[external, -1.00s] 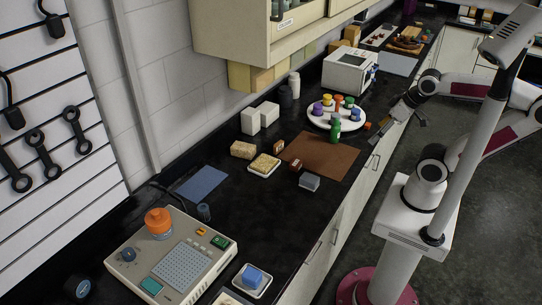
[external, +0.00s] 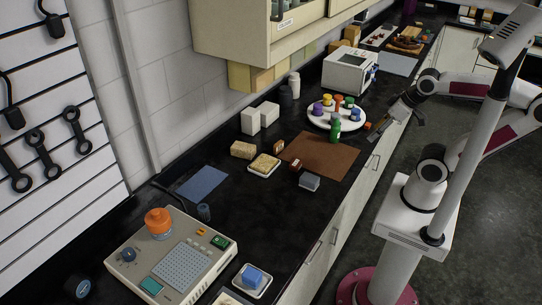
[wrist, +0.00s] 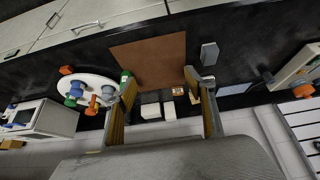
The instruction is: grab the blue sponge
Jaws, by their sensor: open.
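A blue block that looks like the sponge (external: 253,276) sits on a small white dish (external: 264,291) at the bottom of the external view, beside the beige device. I cannot make it out in the wrist view. My gripper (external: 378,130) is far from it, over the counter's right edge near the round white tray. In the wrist view my gripper (wrist: 158,84) is open, its two fingers wide apart with nothing held between them.
The beige device (external: 135,262) with an orange knob stands left of the dish. A brown mat (external: 322,153), a grey-blue block (external: 309,182), a yellowish sponge (external: 264,163) and a round white tray (external: 345,125) with several coloured items lie further back.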

